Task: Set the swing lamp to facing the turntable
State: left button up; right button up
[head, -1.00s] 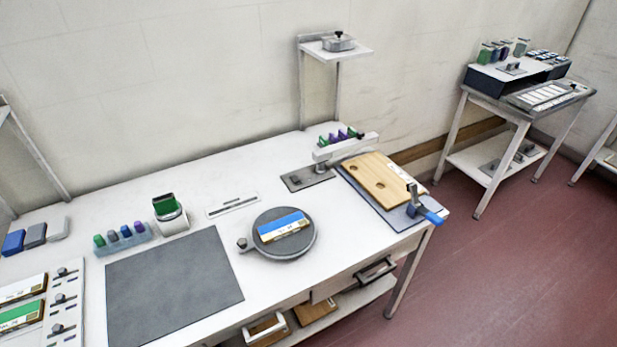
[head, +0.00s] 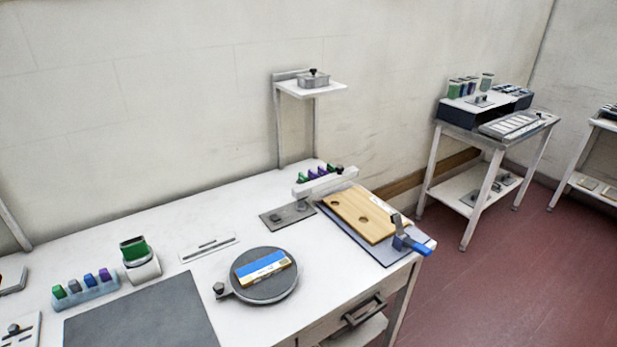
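Neither of my grippers is in view.
A dark mat (head: 145,318) lies at the front left. A small shelf (head: 312,89) rises behind the lamp. Red floor lies to the right.

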aim_at(302, 192)
jog(key=z, duration=1.55)
jog(key=i, duration=4.45)
jog(key=u, duration=4.7)
jog(key=i, duration=0.75)
jog(key=z, duration=0.1)
